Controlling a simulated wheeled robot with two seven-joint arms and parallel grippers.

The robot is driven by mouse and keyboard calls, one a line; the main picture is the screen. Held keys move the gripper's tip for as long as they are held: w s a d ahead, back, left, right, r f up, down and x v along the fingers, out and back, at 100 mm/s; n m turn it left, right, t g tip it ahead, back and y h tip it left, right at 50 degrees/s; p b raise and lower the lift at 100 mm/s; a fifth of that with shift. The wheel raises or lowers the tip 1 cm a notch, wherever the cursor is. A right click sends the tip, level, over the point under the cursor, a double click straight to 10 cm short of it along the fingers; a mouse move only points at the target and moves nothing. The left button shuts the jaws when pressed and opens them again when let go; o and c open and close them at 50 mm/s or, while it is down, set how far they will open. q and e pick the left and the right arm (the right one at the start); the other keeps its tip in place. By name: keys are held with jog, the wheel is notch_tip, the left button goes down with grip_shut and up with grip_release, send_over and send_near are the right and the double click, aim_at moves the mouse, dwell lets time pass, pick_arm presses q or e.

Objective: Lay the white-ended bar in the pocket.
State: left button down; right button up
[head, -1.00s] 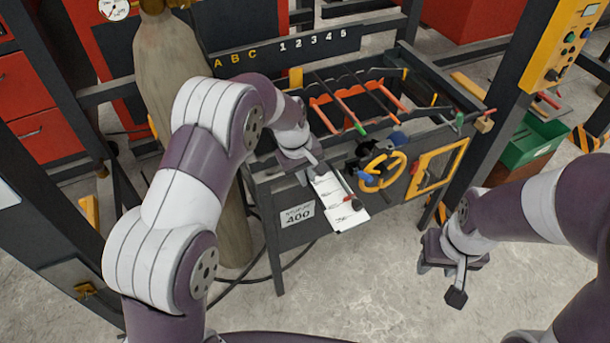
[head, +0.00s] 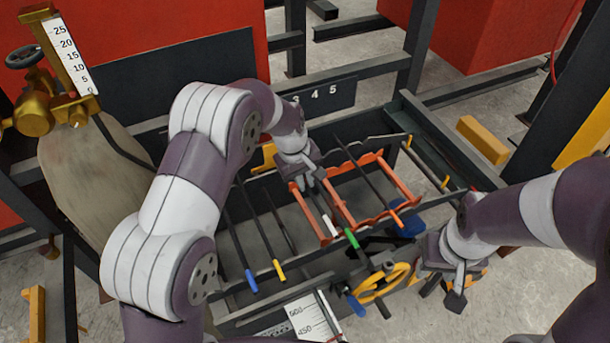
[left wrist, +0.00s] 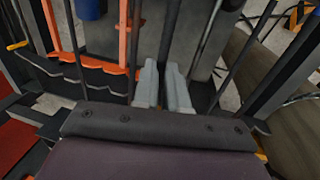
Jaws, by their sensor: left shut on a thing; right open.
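My left gripper (head: 314,178) is shut on a dark bar, which also shows between the fingers in the left wrist view (left wrist: 171,40). It is over the left part of the orange notched rack (head: 372,205). A white bar end (head: 329,224) shows just below the gripper and appears to belong to the held bar. A green-ended bar (head: 351,238) lies close beside it. Which pocket is under the held bar, and whether the bar touches the rack, I cannot tell. My right gripper (head: 455,284) is open and empty at the right, beside the yellow handwheel.
An orange-ended bar (head: 397,218) lies across the rack. Blue-ended (head: 251,282) and yellow-ended (head: 279,270) bars lie to the left. The yellow handwheel (head: 382,283) is in front.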

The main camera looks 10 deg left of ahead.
pick_arm(q)
notch_tip(320, 180, down, 11)
jog(key=b, duration=0.8)
jog(key=shift+r+b, duration=0.15)
jog(key=shift+b, duration=0.15)
pick_arm(e)
notch_tip(320, 180, down, 8)
jog(key=shift+s+f, duration=0.15)
jog(key=shift+f, duration=0.1)
pick_arm(q)
jog(key=shift+s, duration=0.1)
jog(key=c, duration=1.1)
grip_release()
notch_tip(320, 180, up, 12)
jog(key=s+a+b, duration=0.1)
jog(key=a+b, duration=0.1)
jog(key=shift+s+r, duration=0.2)
jog(key=shift+r, duration=0.05)
pick_arm(e)
notch_tip(320, 180, down, 2)
jog(key=shift+f, duration=0.2)
